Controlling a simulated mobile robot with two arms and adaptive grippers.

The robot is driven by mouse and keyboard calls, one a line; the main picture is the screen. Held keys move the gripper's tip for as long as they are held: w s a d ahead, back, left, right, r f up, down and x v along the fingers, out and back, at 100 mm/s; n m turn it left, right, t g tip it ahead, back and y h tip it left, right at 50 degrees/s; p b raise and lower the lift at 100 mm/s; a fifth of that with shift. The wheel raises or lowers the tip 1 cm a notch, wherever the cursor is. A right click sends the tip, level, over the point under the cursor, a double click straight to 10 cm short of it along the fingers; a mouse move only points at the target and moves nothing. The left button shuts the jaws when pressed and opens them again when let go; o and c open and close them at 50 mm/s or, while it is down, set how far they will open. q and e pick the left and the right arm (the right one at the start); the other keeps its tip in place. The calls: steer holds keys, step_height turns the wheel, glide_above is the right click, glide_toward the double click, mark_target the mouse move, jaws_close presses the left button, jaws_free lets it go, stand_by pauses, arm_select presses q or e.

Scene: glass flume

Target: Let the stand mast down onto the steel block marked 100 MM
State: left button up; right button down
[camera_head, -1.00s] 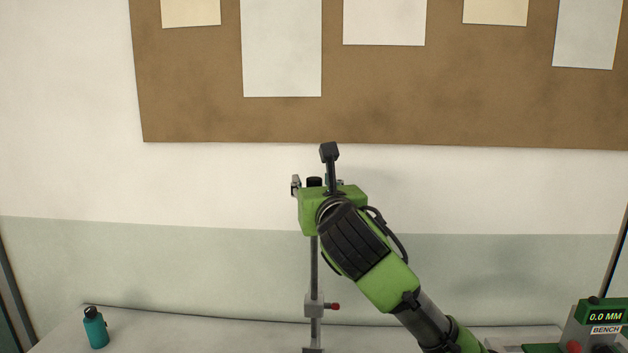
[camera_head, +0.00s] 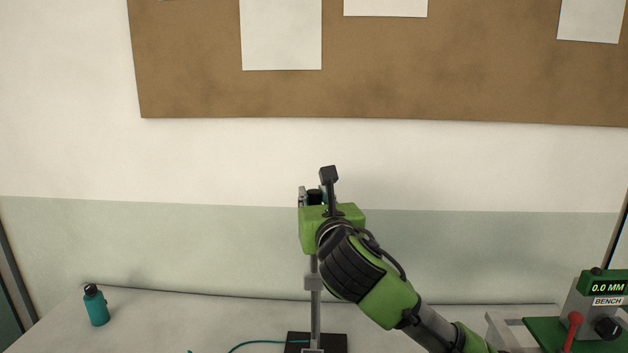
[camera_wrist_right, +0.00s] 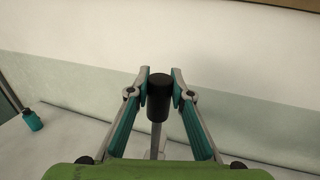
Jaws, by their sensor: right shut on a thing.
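The stand mast (camera_head: 315,301) is a slim grey upright post on a black base (camera_head: 335,341) on the bench. Its black top knob (camera_wrist_right: 159,98) sits between the fingers of my right gripper (camera_wrist_right: 160,88) in the right wrist view, and the gripper is shut on it. In the head view the right gripper (camera_head: 312,196) is at the top of the mast, partly hidden by its own green wrist. A grey collar (camera_head: 313,282) sits on the mast below my wrist. The steel block marked 100 MM is not visible. My left gripper is not in view.
A teal bottle (camera_head: 96,306) stands at the left on the bench; it also shows in the right wrist view (camera_wrist_right: 32,119). A bench readout (camera_head: 606,288) showing 0.0 MM stands at the right with a red lever. A teal cable (camera_head: 262,343) runs beside the base. The bench between is clear.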

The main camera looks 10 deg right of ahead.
steer(key=shift+f, duration=0.45)
steer(key=c, duration=1.8)
jaws_free()
steer(key=shift+r, duration=0.1)
steer(key=s, duration=1.2)
steer(key=shift+a, duration=0.1)
